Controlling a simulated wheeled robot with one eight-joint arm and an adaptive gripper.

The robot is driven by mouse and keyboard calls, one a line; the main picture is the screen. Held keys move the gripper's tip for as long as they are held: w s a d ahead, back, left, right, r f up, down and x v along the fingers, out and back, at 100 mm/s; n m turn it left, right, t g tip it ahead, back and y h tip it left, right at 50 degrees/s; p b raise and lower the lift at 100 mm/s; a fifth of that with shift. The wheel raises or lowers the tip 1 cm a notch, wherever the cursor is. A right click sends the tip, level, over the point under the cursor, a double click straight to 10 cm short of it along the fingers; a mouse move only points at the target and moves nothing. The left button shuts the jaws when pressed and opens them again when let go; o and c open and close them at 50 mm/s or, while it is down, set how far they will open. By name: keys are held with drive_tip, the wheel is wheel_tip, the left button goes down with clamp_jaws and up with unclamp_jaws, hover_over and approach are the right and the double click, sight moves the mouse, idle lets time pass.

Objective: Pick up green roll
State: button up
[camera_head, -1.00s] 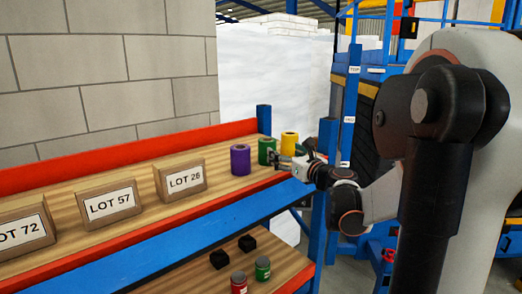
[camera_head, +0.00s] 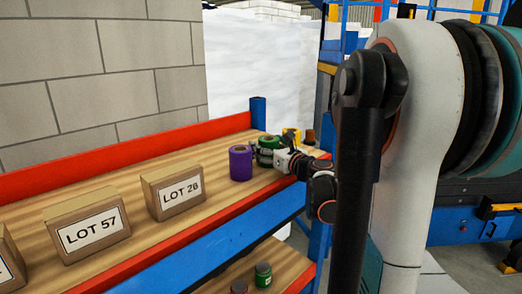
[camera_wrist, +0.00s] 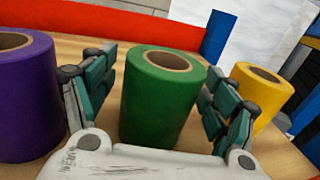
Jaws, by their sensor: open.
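The green roll (camera_wrist: 158,105) stands upright on the wooden shelf, between the two fingers of my gripper (camera_wrist: 158,88) in the wrist view. The fingers are open, one on each side of it, with a small gap visible at the left. On the right the finger is very close to the roll, and I cannot tell if it touches. In the head view the green roll (camera_head: 266,150) is partly hidden by my gripper (camera_head: 280,158), which reaches in from the right.
A purple roll (camera_wrist: 24,105) stands left of the green one and a yellow roll (camera_wrist: 262,95) to its right, both close to my fingers. A red rail (camera_head: 120,152) runs along the shelf's back.

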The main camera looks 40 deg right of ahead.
drive_tip(key=shift+s+r, duration=0.2)
drive_tip(key=shift+s, duration=0.35)
drive_tip(key=shift+c, duration=0.9)
drive_tip(key=shift+w+f, duration=0.1)
drive_tip(key=shift+w, duration=0.2)
drive_tip(key=c, duration=0.9)
drive_tip(key=shift+s, duration=0.15)
drive_tip(key=shift+c, duration=0.9)
